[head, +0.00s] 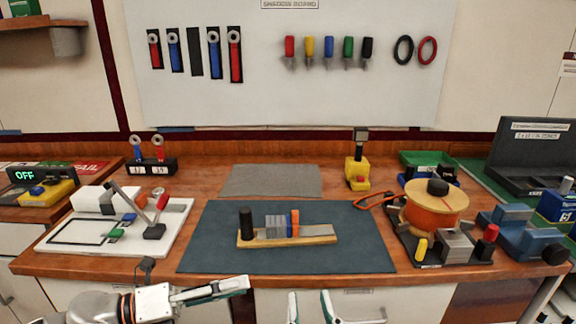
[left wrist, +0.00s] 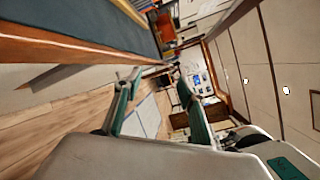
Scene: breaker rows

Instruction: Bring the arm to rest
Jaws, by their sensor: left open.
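My left gripper (head: 240,286) is at the front of the workbench, low in the head view, pointing right. It is outside the front edge and holds nothing. In the left wrist view its two green-backed fingers (left wrist: 155,85) stand apart with nothing between them. My right gripper (head: 310,296) shows at the bottom middle of the head view, below the bench edge. Its two fingers point up and stand apart, with no object between them. The rest of the right arm is mostly out of view.
The wooden bench (head: 205,192) carries a dark mat (head: 350,250) with a wooden strip (head: 328,239) of small blocks. A white board (head: 55,245) with a lever stands left. An orange spool (head: 435,212) and blue vise (head: 510,240) stand right. The bench's front edge lies close to both grippers.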

